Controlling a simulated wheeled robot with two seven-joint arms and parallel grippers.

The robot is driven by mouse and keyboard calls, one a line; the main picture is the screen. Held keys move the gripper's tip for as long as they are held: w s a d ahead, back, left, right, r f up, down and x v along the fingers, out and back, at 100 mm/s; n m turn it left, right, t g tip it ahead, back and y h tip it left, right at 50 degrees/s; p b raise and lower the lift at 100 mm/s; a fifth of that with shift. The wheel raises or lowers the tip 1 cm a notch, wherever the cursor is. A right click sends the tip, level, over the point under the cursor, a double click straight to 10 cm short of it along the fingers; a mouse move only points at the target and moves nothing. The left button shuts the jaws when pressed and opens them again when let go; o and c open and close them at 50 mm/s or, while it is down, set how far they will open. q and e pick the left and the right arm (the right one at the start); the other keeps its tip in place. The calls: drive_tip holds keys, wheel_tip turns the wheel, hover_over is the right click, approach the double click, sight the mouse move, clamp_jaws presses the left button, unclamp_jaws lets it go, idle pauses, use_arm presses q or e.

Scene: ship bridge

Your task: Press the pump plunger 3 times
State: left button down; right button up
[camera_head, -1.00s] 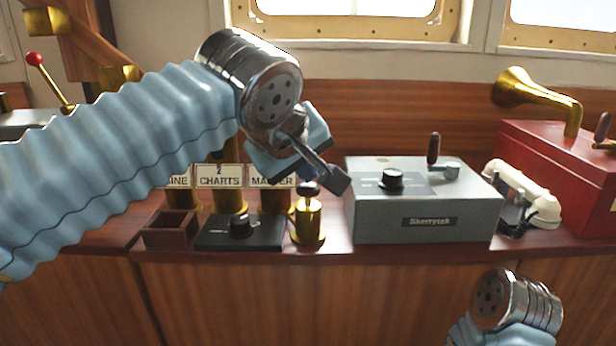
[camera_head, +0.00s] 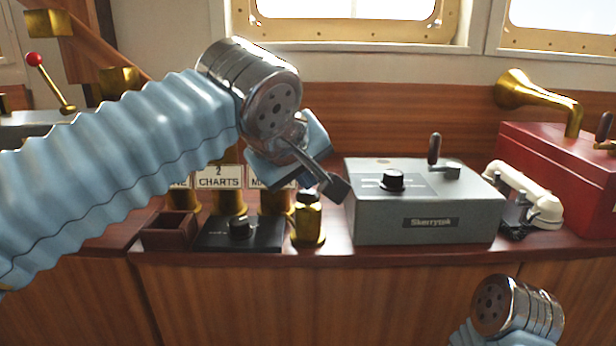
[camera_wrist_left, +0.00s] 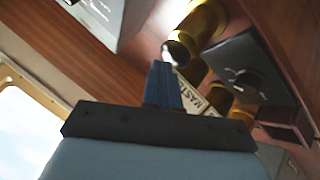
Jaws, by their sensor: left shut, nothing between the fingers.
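The pump (camera_head: 308,224) is a small brass cylinder on the console's front edge. Its dark plunger cap (camera_head: 307,196) sits low, close on the brass body, with no thin stem showing. My left gripper (camera_head: 337,188) is shut and empty, slanting down from the upper left, its dark tips beside the top of the plunger in the head view. In the left wrist view the blue fingers (camera_wrist_left: 163,86) point towards brass parts; I cannot tell contact for sure. Of my right arm only the wrist shows at the lower right; its fingers are out of view.
A grey box with a knob (camera_head: 425,222) stands just right of the pump. A black dial unit (camera_head: 240,236) and a small wooden box (camera_head: 170,233) are to its left. Labelled brass tubes (camera_head: 231,200) stand behind. A white handset (camera_head: 525,190) and a red box (camera_head: 570,160) are further right.

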sight(305, 195)
drive_tip(key=shift+r, duration=0.1)
use_arm(q)
drive_tip(key=shift+r+p, duration=1.7)
drive_tip(key=shift+r, duration=0.2)
use_arm(e)
drive_tip(key=shift+r, duration=1.65)
use_arm(q)
drive_tip(key=shift+r, duration=0.15)
use_arm(e)
drive_tip(key=shift+r, duration=0.1)
use_arm(q)
wheel_tip(305, 195, up, 5)
drive_tip(key=p, duration=0.4)
drive_tip(key=shift+p, duration=0.3)
use_arm(e)
wheel_tip(305, 195, up, 4)
drive_tip(key=shift+r, duration=0.2)
clamp_jaws()
